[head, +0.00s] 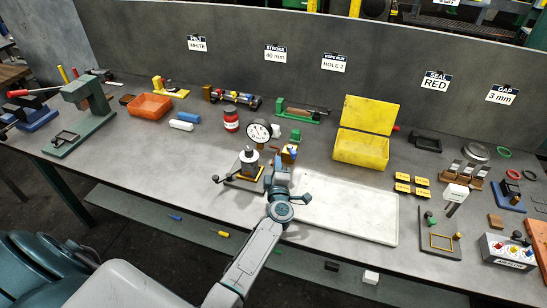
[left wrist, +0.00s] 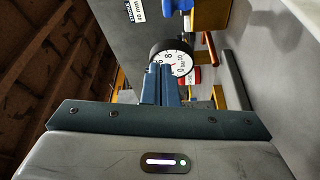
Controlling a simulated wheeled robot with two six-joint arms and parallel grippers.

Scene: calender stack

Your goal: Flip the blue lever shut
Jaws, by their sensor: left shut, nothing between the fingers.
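A small blue part (head: 293,151), which looks like the blue lever, sits at a brass-coloured block (head: 287,158) beside the round white dial gauge (head: 259,131). In the left wrist view a blue piece (left wrist: 181,5) shows at the top edge, by a yellow block (left wrist: 210,14). The lever's exact angle is too small to tell. My left gripper (head: 281,163) is just in front of this block, right of the gauge stand. In the left wrist view its fingers (left wrist: 160,75) are shut and empty, overlapping the gauge dial (left wrist: 174,63). Contact with the lever cannot be told. My right gripper is not in view.
A metal fixture with a side handle (head: 249,163) stands left of my gripper. A white board (head: 350,208) lies to the right, and an open yellow box (head: 361,148) stands behind it. A red can (head: 231,121) is behind left. The bench's front left is mostly clear.

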